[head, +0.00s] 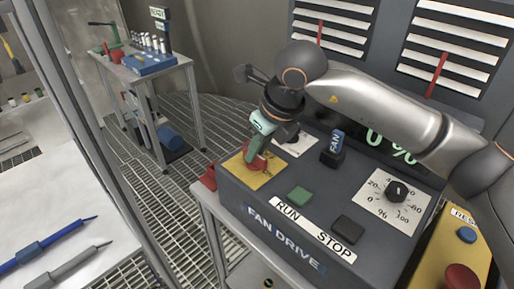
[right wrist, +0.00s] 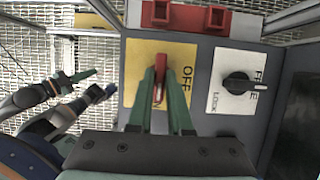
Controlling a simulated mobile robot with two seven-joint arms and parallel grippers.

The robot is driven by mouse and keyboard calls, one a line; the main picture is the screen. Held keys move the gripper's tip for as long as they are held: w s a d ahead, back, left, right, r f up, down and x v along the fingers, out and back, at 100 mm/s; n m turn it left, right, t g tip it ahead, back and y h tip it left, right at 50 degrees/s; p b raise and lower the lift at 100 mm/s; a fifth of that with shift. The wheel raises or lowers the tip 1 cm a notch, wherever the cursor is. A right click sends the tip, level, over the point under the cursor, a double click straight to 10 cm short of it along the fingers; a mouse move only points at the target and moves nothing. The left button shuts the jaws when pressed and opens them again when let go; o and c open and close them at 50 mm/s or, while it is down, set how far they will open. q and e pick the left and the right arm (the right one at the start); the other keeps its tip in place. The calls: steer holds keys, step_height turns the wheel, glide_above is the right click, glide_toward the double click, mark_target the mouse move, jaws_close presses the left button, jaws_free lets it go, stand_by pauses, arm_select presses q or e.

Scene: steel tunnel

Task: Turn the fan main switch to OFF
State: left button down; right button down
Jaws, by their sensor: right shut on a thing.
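The fan main switch is a red handle (right wrist: 160,68) on a yellow plate (right wrist: 133,67) marked OFF on its right side in the right wrist view. The handle points toward my gripper there, and a second label near the fingers is mostly covered. My right gripper (right wrist: 160,88) is shut on the handle with its green fingers. In the head view my right gripper (head: 257,150) reaches down to the yellow plate (head: 246,179) at the left end of the grey fan drive console (head: 285,242). My left arm shows at the left of the right wrist view; its finger gap is unclear.
A yellow box (head: 437,262) with a red button stands at right. A bench (head: 187,62) stands behind left.

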steer(key=shift+n, duration=0.3)
steer(key=shift+w+n+g+y+b, duration=0.1)
steer(key=shift+n+g+y+b, duration=0.3)
steer(key=shift+n+b, duration=0.55)
steer(key=shift+n+g, duration=0.4)
steer(key=shift+n, duration=0.85)
steer(key=n+g+p, duration=0.1)
steer(key=n, duration=0.1)
steer(key=shift+w+r+n+y, duration=0.1)
steer(key=shift+n+y, duration=0.2)
steer(key=n+g+p, duration=0.2)
steer(key=n, duration=0.3)
steer(key=shift+w, duration=0.15)
steer(key=n+p, duration=0.1)
steer(key=n, duration=0.1)
steer(key=n+g+h, duration=0.1)
steer(key=n, duration=0.2)
steer(key=shift+w+g+p, duration=0.1)
steer(key=shift+g+p, duration=0.2)
steer(key=shift+p, duration=0.1)
steer(key=shift+n+h, duration=0.3)
steer(key=c, duration=0.8)
jaws_free()
steer(key=shift+c, duration=0.2)
